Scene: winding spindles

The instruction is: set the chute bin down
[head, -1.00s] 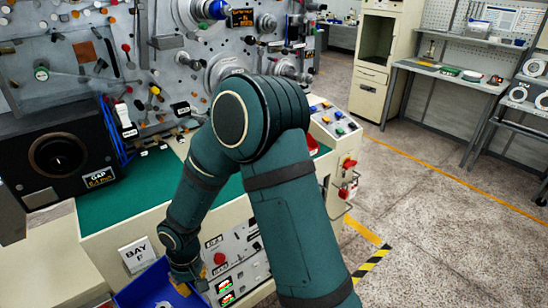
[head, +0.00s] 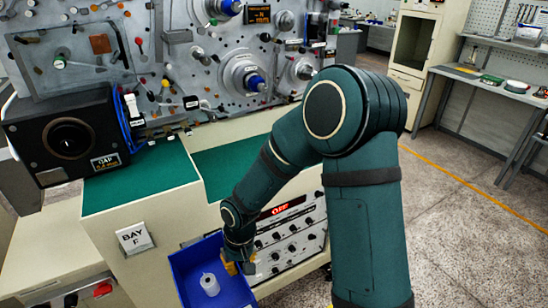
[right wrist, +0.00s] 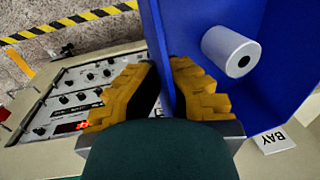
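The chute bin (head: 183,283) is a blue open box in front of the cream machine bench, at the bottom of the head view. A white spool (head: 209,284) stands inside it, and also shows in the right wrist view (right wrist: 231,54). My right gripper (head: 238,266) is at the bin's right wall. In the right wrist view its yellow fingers (right wrist: 165,92) sit on either side of the blue wall (right wrist: 160,45), shut on it. The bin's underside and what is below it are hidden. My left gripper is not in view.
The green bench top (head: 150,178) above the bin is largely clear. A BAY F sign (head: 135,238) and a knob panel (head: 290,240) are on the bench front. A black gap gauge box (head: 65,140) stands at left. Open floor (head: 450,210) lies to the right.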

